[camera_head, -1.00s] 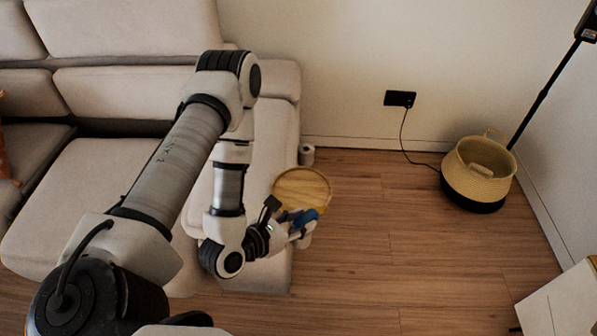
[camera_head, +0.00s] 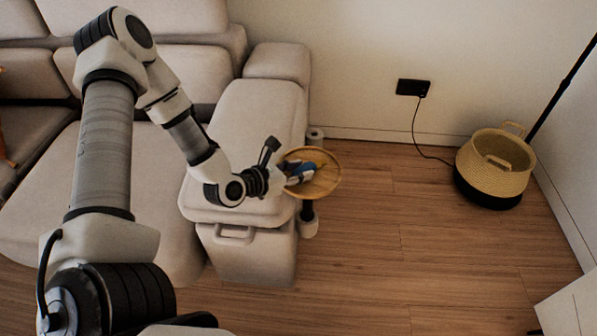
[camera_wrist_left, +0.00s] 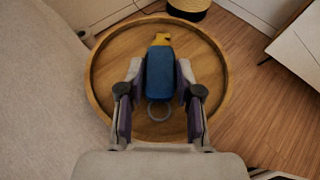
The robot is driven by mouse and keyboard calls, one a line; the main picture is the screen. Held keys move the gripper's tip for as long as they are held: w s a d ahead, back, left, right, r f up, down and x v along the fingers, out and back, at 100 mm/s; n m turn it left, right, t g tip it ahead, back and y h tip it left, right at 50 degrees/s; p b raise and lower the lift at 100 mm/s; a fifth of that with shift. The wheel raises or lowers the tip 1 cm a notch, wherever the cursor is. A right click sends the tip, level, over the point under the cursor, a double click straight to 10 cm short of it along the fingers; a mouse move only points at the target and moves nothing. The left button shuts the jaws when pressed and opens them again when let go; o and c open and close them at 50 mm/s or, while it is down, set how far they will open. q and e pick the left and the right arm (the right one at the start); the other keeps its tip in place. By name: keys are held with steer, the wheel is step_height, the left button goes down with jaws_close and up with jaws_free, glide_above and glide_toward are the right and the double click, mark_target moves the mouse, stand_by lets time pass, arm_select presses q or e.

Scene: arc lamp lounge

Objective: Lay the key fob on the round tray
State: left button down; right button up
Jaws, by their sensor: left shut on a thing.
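The round tray (camera_head: 328,180) is wooden with a raised rim and tops a small stand beside the sofa arm. In the left wrist view the tray (camera_wrist_left: 222,90) fills the middle. My left gripper (camera_head: 292,174) reaches over the tray's left part, shut on the key fob. The key fob (camera_wrist_left: 160,74) is blue with a yellow far end and a metal ring at its near end, held between the two fingers (camera_wrist_left: 160,92). It appears over the tray's inside; I cannot tell whether it touches the tray. My right gripper is not in view.
The beige sofa (camera_head: 255,115) stands close on the tray's left. A woven basket (camera_head: 494,165) with a black base stands at the right. A black wall socket (camera_head: 412,87) with a cord is on the wall. The wooden floor (camera_head: 400,240) right of the tray is clear.

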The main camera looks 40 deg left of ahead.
arm_select(q)
steer(key=shift+s+r, duration=0.1)
steer(key=c, duration=0.8)
jaws_free()
